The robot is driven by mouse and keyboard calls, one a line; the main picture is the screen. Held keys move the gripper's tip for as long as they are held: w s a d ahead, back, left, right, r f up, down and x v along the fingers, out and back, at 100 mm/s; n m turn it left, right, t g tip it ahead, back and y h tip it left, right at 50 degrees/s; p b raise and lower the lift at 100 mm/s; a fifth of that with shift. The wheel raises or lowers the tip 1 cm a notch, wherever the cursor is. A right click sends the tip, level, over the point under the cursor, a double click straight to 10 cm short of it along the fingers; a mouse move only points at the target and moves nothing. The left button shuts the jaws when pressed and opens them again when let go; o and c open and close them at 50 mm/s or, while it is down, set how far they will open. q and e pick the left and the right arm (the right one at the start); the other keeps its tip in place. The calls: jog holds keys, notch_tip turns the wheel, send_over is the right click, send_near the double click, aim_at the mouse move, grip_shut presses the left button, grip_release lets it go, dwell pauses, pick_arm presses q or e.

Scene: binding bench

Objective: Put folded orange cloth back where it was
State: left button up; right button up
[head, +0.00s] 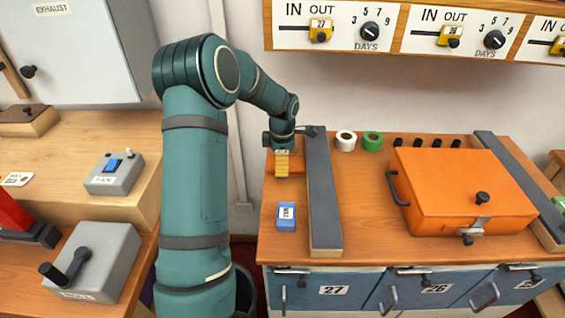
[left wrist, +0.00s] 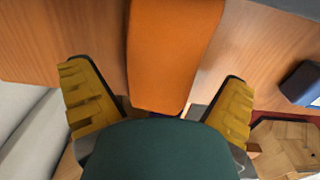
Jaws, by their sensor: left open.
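The folded orange cloth (head: 298,166) lies on the wooden bench top at its left end, beside a long dark grey bar. In the head view my left gripper (head: 282,165) is over it and hides its middle. In the left wrist view the cloth (left wrist: 174,50) lies between the two yellow fingers of the open left gripper (left wrist: 160,103), with wood showing in a gap on each side. My right gripper is not in view.
A dark grey bar (head: 324,195) runs just right of the cloth. A small blue box (head: 286,216) stands in front. An orange case (head: 455,185) fills the right. Wood between bar and case is clear.

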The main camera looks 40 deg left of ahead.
pick_arm(q)
notch_tip(320, 180, up, 7)
jog(key=shift+r+p, duration=0.15)
jog(key=shift+p, duration=0.6)
